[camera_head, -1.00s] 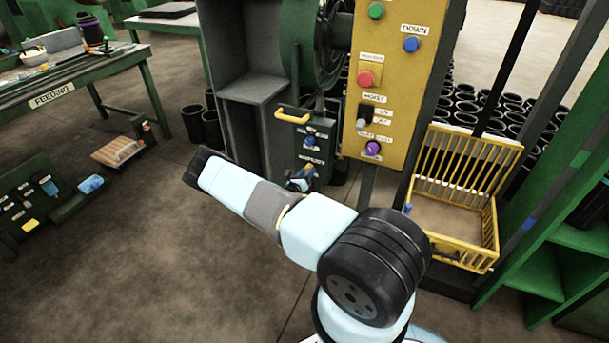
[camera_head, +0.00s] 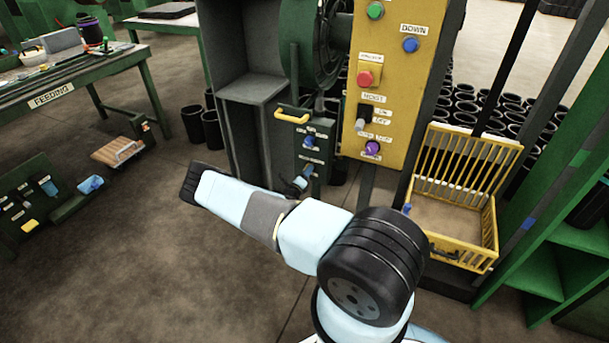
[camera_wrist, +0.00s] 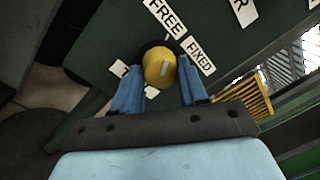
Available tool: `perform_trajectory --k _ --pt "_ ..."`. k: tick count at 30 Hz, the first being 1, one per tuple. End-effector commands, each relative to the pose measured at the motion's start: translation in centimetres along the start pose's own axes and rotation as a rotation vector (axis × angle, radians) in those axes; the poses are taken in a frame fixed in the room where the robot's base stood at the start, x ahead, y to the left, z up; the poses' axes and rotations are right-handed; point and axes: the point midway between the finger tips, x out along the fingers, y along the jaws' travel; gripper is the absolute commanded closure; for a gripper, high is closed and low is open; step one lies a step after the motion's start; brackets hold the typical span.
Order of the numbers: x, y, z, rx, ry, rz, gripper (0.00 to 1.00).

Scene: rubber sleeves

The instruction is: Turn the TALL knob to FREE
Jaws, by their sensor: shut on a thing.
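In the wrist view, a yellow knob (camera_wrist: 158,68) with a pale mark stands on a dark green panel (camera_wrist: 100,30). Labels FREE (camera_wrist: 164,15) and FIXED (camera_wrist: 198,56) sit by it, and another label is partly hidden at its left. My gripper (camera_wrist: 160,80) is shut on the yellow knob, with one blue finger on each side. In the head view, my gripper (camera_head: 302,182) is at the low front of the green box (camera_head: 287,145), and the knob it holds is hidden. I cannot read which label there says TALL.
A blue knob (camera_head: 308,141) is just above my gripper on the same box, under a yellow handle (camera_head: 292,118). A yellow control panel (camera_head: 395,100) with buttons and a purple knob (camera_head: 372,148) is at the right. A yellow basket (camera_head: 480,205) stands further right.

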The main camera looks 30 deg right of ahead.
Motion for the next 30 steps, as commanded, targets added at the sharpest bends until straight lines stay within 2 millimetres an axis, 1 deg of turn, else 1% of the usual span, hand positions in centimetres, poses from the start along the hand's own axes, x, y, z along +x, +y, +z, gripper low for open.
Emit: perform_trajectory --k 1,10,11,18,26,30 --pt "0.1 0.0 0.5 0.001 -0.008 0.0 0.88" --pt "0.1 0.1 0.5 0.001 -0.008 0.001 0.88" --pt "0.1 0.1 0.5 0.001 -0.008 0.001 0.56" --pt "0.0 0.1 0.2 0.0 -0.004 0.001 0.33" --pt "-0.1 0.1 0.1 -0.001 -0.002 0.001 0.32" --pt "-1.0 0.1 0.1 -0.001 -0.002 0.002 0.32"
